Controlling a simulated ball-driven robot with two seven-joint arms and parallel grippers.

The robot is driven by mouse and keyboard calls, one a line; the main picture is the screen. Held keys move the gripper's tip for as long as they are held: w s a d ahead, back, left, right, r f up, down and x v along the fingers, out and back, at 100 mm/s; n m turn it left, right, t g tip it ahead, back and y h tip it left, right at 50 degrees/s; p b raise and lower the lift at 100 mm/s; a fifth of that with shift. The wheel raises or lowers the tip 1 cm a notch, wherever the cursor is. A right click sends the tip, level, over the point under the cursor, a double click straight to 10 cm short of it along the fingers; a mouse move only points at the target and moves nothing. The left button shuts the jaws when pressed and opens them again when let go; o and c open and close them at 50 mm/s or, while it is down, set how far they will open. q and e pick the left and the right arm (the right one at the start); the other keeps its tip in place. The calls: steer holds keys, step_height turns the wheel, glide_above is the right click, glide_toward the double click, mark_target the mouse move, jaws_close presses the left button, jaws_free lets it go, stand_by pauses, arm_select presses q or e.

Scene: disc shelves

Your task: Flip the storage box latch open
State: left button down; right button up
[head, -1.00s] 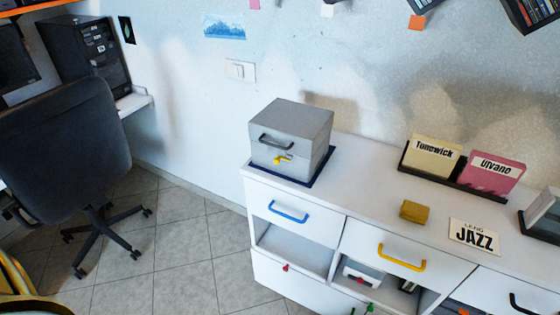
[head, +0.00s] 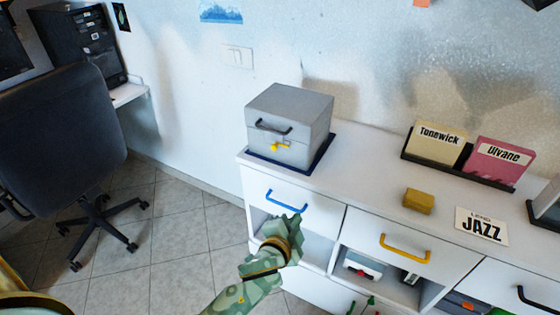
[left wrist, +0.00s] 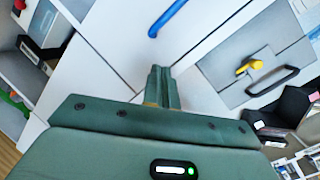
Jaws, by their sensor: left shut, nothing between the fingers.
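The grey storage box (head: 301,112) stands on a dark mat (head: 318,160) at the left end of the white cabinet. Its front has a black handle (head: 272,127) and, below that, a yellow latch (head: 279,146). The left wrist view also shows the box (left wrist: 262,82), its yellow latch (left wrist: 250,67) and its handle (left wrist: 274,82). My left gripper (head: 293,219) is shut and empty, in front of the cabinet by the blue drawer handle, below the box and apart from the latch. Its shut fingers show in the left wrist view (left wrist: 161,72). My right gripper is out of view.
The drawer fronts carry a blue handle (head: 287,202) and a yellow handle (head: 404,250). Right of the box, the cabinet top (head: 368,165) is bare up to a yellow block (head: 418,201), a JAZZ card (head: 481,227) and a sleeve rack (head: 475,177). An office chair (head: 60,130) stands left.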

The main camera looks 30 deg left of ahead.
arm_select(q)
steer(key=a+r+m+t+y, duration=0.1)
steer(key=a+r+t+y, duration=0.1)
steer(key=r, duration=1.1)
steer(key=shift+a+m+y, duration=0.4)
steer(key=shift+a+y, duration=0.2)
steer(key=shift+a, duration=0.1)
steer(key=shift+s, duration=0.1)
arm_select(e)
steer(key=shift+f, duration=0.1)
